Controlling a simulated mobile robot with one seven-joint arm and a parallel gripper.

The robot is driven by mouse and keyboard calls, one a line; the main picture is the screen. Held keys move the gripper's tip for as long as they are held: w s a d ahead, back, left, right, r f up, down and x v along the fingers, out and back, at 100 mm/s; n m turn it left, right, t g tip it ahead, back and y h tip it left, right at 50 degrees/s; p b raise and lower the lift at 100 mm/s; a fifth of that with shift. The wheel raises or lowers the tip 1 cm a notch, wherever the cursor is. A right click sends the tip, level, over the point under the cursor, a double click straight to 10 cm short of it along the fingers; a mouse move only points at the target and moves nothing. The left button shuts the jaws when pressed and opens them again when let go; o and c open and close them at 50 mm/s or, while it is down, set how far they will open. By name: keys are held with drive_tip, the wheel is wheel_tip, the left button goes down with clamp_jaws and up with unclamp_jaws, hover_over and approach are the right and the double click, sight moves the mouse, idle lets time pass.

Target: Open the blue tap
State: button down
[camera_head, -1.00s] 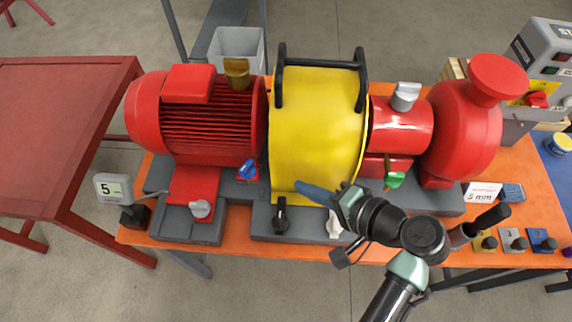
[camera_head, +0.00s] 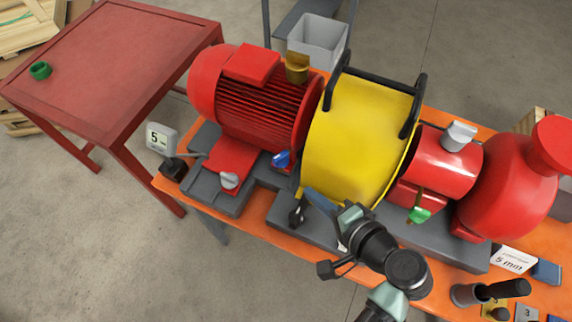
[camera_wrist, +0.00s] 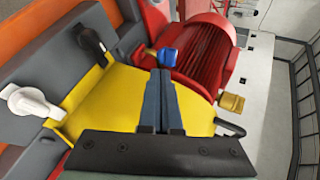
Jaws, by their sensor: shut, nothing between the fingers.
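The blue tap (camera_head: 281,159) sits at the front right foot of the red motor (camera_head: 262,112), left of the yellow guard (camera_head: 359,140). In the wrist view the blue tap (camera_wrist: 167,57) shows just beyond my fingertips, near the picture's middle. Whether the fingers touch it cannot be told there; in the head view they are apart from it. My gripper (camera_head: 312,194) is shut and empty, in front of the guard's lower left edge, to the right of and below the tap. Its closed fingers (camera_wrist: 160,74) point toward the tap in the wrist view.
A black tap (camera_head: 297,214) stands close to my fingertips. A grey tap (camera_head: 229,180) is left of the blue one, and a green tap (camera_head: 419,214) is right of the guard. A black handle (camera_head: 412,105) rises from the guard. A gauge reading 5 (camera_head: 161,138) stands left.

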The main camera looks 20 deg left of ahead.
drive_tip(key=p, duration=0.2)
approach(278, 163)
wheel_tip(278, 163, down, 3)
drive_tip(key=a, duration=0.2)
drive_tip(key=shift+w+a+r+p, duration=0.15)
drive_tip(key=shift+w+a+p, duration=0.15)
drive_tip(key=shift+w+a, duration=1.1)
